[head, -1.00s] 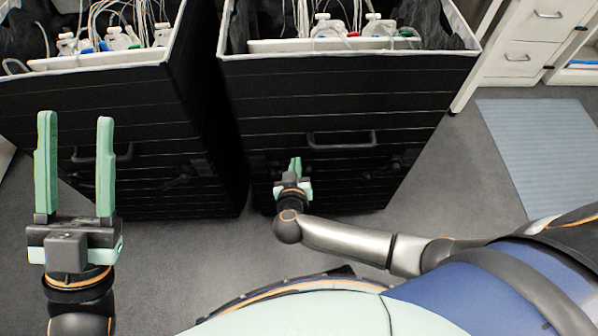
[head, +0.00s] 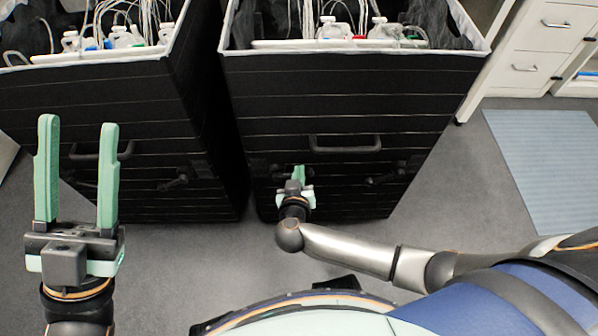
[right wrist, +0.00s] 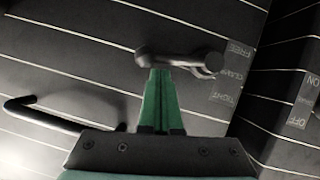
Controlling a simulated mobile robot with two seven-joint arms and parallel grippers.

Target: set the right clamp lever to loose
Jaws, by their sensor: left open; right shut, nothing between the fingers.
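A dark lever (right wrist: 180,60) on the black front of the right-hand box lies nearly crosswise in the right wrist view, beside a label reading FREE, CLAMP and TIGHT (right wrist: 230,80). In the head view my right gripper (head: 299,171) is low on that box's left side and partly hides this lever. Another lever (head: 388,176) shows on the box's right side. My left gripper (head: 78,122) is open and empty, in front of the left-hand box.
The right-hand box (head: 340,105) has a bar handle (head: 345,144), which also shows in the right wrist view (right wrist: 45,115). The left-hand box (head: 100,115) stands close beside it. Both hold bottles and tubing. Drawers (head: 540,45) and a blue mat (head: 550,165) are at the right.

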